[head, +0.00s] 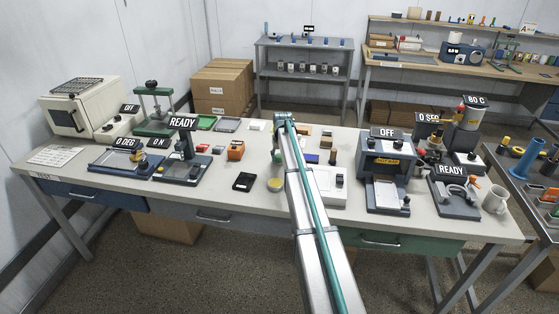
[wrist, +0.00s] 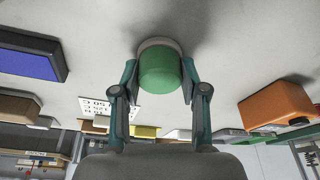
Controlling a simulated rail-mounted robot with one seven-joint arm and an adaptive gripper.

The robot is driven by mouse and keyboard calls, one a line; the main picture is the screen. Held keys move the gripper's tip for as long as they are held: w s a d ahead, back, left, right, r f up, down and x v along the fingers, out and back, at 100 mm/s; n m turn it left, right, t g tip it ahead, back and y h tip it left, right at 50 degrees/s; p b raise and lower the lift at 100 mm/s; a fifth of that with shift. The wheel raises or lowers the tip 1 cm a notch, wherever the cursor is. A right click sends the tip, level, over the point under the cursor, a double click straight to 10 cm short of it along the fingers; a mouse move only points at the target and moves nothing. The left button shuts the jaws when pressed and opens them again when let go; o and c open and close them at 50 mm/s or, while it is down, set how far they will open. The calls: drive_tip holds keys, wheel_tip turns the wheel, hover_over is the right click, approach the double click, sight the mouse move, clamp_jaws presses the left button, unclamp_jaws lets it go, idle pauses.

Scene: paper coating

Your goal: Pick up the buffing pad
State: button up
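The buffing pad appears to be the short green cylinder with a pale rim (wrist: 160,72) in the wrist view. It stands against the light tabletop, and I cannot tell whether it touches it. My gripper (wrist: 160,75) has one teal finger on each side of it, both very close to its sides. Whether the fingers press on it or leave a thin gap does not show.
In the wrist view an orange block (wrist: 277,105) lies to the right and a blue-topped block (wrist: 28,62) to the left. A printed card (wrist: 101,107) is beyond.

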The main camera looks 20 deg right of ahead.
drive_tip(key=c, duration=0.4)
drive_tip(key=shift+c, duration=0.2)
drive_tip(key=shift+r, duration=0.15)
drive_tip(key=shift+r+b, duration=0.4)
drive_tip(key=shift+b, duration=0.1)
drive_tip(key=s+a+r+b, duration=0.3)
drive_tip(key=s+r+b, duration=0.2)
drive_tip(key=s+r, duration=0.7)
drive_tip(key=shift+s, duration=0.85)
drive_tip(key=shift+a, duration=0.1)
drive_tip(key=o, duration=0.6)
drive_tip(key=c, duration=0.5)
